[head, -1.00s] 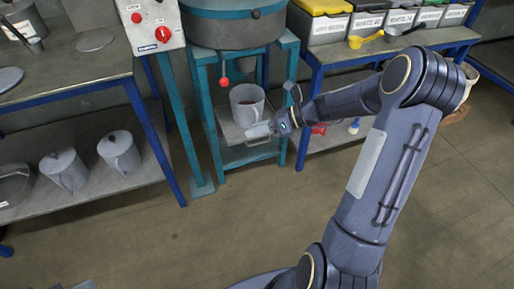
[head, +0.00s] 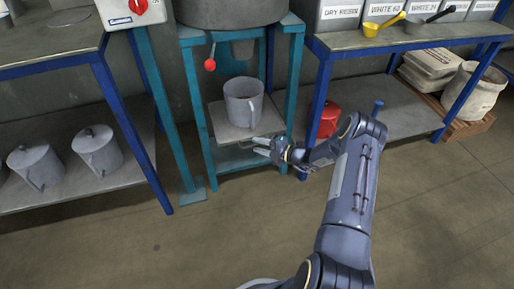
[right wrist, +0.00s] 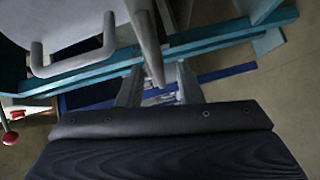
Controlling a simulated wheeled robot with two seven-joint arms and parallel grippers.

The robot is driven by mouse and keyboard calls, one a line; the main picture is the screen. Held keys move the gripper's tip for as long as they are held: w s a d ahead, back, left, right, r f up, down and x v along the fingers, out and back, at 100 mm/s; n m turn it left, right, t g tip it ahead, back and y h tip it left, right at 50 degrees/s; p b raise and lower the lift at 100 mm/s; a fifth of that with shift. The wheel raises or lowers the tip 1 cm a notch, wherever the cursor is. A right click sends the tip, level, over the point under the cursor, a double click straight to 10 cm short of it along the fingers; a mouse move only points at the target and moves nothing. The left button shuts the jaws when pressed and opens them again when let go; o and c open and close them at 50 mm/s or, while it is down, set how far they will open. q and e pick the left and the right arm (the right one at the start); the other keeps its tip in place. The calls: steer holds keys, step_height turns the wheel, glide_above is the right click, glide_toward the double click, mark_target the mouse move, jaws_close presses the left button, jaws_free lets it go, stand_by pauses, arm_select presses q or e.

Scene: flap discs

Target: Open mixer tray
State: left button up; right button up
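The mixer tray (head: 222,126) is a flat grey plate inside the teal stand, under the mixer bowl (head: 228,10). A grey jug (head: 243,98) stands upright on it. My right gripper (head: 262,146) is at the tray's front right edge, by its handle. In the right wrist view its two fingers (right wrist: 158,88) are apart, with a grey bar (right wrist: 148,45) running down toward the gap between them. A U-shaped handle (right wrist: 72,62) shows at upper left. My left gripper is not in view.
The stand's teal legs (head: 202,150) flank the tray. A red-knobbed lever (head: 210,65) hangs above it. Lidded jugs (head: 97,150) are on the left shelf. A red container (head: 328,120) and sacks (head: 470,92) are at right. The floor in front is clear.

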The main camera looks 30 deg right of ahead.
steer(key=shift+w+a, duration=0.35)
steer(key=shift+w, duration=0.2)
jaws_close()
